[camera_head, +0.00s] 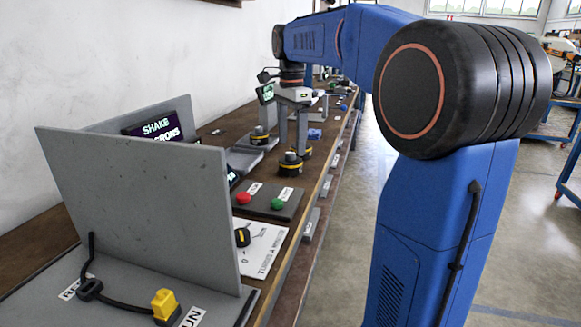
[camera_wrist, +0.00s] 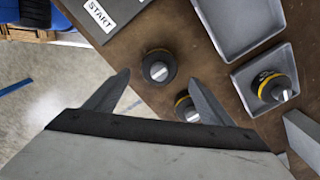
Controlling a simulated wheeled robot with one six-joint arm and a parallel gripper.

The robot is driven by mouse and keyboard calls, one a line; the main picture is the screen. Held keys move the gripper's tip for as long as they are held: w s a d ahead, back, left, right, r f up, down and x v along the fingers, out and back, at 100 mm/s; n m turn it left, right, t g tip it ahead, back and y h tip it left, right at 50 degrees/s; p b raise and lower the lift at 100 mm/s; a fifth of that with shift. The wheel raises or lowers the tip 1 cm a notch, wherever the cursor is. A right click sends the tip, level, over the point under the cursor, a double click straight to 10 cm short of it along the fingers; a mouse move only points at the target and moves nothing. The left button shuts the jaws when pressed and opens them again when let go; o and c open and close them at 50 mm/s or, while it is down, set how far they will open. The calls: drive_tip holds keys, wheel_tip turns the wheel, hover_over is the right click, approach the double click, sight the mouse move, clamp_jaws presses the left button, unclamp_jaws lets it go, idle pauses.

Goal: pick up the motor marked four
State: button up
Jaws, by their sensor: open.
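Three black motors with yellow bands and silver shafts show in the wrist view. One motor (camera_wrist: 159,67) stands on the brown bench between my fingertips' directions. A second motor (camera_wrist: 184,106) is partly hidden by my right finger. A third motor (camera_wrist: 272,87) sits in a grey tray (camera_wrist: 247,98) and has small pale marks on top. I cannot read a four on any of them. My gripper (camera_wrist: 158,76) is open, pointing down above the bench, with nothing held. In the head view my gripper (camera_head: 293,146) is just above the near motor (camera_head: 290,164).
Another grey tray (camera_wrist: 236,45) lies beside the motors. A dark panel with a START label (camera_wrist: 98,16) is at the upper left. In the head view, a panel with red and green buttons (camera_head: 266,200) and a tall grey board (camera_head: 135,190) stand nearer. The floor is right of the bench.

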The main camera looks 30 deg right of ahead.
sight(290, 153)
drive_tip(key=f, duration=0.4)
drive_tip(key=shift+s+a+f, duration=0.1)
drive_tip(key=shift+a+f, duration=0.15)
drive_tip(key=shift+f, duration=0.15)
drive_tip(key=c, duration=1.6)
